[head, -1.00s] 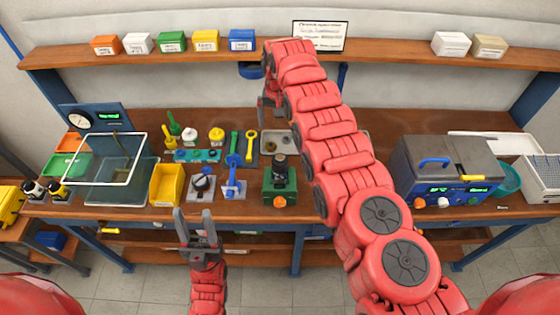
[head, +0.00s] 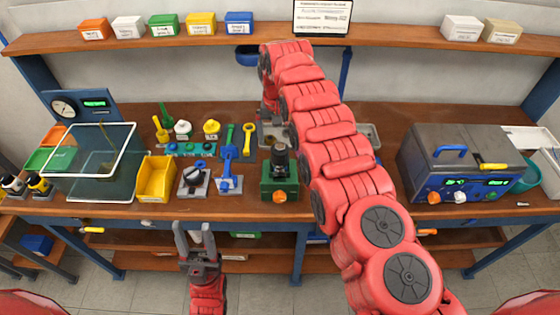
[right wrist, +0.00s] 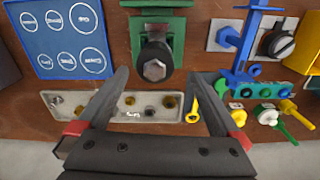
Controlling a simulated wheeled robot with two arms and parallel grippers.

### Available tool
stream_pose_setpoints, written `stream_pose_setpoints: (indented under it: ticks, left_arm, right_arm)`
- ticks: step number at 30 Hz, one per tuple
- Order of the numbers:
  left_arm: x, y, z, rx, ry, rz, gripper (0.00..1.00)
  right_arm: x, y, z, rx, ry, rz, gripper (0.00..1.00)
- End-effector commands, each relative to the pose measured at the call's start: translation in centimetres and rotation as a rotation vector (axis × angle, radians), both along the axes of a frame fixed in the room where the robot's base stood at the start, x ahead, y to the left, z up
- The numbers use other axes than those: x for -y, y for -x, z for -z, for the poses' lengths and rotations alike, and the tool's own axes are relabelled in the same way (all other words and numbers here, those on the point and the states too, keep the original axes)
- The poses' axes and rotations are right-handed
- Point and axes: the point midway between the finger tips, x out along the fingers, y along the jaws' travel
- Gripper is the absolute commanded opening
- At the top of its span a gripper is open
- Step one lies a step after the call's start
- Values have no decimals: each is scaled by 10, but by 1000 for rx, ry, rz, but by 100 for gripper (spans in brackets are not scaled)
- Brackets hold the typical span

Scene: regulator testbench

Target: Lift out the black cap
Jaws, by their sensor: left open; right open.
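The black cap (head: 280,154) sits upright on top of the green block fixture (head: 280,182) in the middle of the bench. In the right wrist view the cap (right wrist: 154,64) shows a grey hexagonal top and rests in the green fixture (right wrist: 158,28). My right gripper (right wrist: 160,78) is open and empty, its fingertips just short of the cap and to either side of it in the picture. In the head view my right arm reaches past the fixture, and its gripper is partly hidden behind it. My left gripper (head: 194,228) is open and empty in front of the bench edge.
A grey tray of small fittings (right wrist: 60,104) lies behind the fixture. Left of the fixture stand a blue stand (head: 229,180), a black-knobbed switch (head: 194,178) and a yellow bin (head: 155,180). A grey machine (head: 460,165) stands at the right.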

Motion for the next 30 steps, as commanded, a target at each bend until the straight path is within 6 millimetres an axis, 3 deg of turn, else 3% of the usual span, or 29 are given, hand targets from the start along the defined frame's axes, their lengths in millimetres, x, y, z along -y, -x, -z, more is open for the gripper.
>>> stream_pose_setpoints:
  ticks: [10, 13, 15, 17, 26, 30]
  left_arm:
    - [0, 0, 25, 0, 0, 0, 50]
    - [0, 0, 1, 1, 0, 0, 50]
    - [0, 0, 15, 1, 0, 0, 50]
    - [0, 0, 17, 0, 0, 0, 50]
    - [0, 0, 17, 1, 0, 0, 50]
    - [0, 0, 17, 0, 0, 0, 50]
  right_arm:
    - [2, 0, 26, 5, -3, 1, 100]
    - [7, 3, 32, -2, 1, 0, 100]
    - [8, 2, 51, 0, 0, 2, 100]
    - [7, 1, 56, 1, -1, 1, 100]
    - [7, 1, 58, 3, -2, 1, 100]
    - [7, 1, 58, 3, -2, 1, 75]
